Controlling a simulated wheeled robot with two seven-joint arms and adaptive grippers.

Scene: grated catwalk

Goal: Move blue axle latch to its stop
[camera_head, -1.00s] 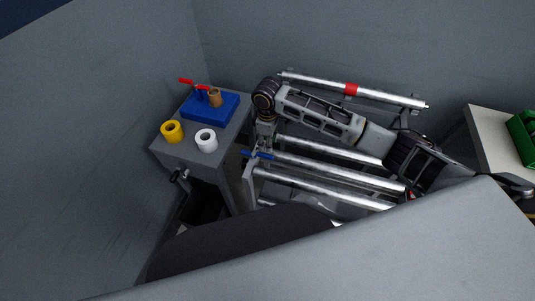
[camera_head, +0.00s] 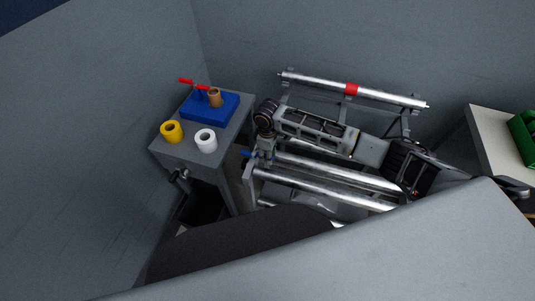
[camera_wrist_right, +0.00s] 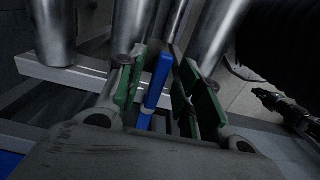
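The blue axle latch (camera_head: 247,154) is at the left end of the lower rollers in the head view, mostly hidden behind my right gripper (camera_head: 262,152). My right arm reaches across the rollers from the right, with the gripper pointing down. In the right wrist view the blue latch (camera_wrist_right: 158,76) stands as a narrow bar between the green-padded fingers of the right gripper (camera_wrist_right: 162,88). It is closer to the left pad, and a dark gap shows on its right side. The fingers are apart. The latch's stop cannot be made out. My left gripper is not recognisable in view.
Silver rollers (camera_head: 325,179) lie beside the latch; a red-banded roller (camera_head: 385,96) is behind. On the left, a grey cabinet (camera_head: 170,152) carries a blue block (camera_head: 225,108), a yellow ring (camera_head: 171,132) and a white ring (camera_head: 206,140). A green bin (camera_head: 522,140) is far right.

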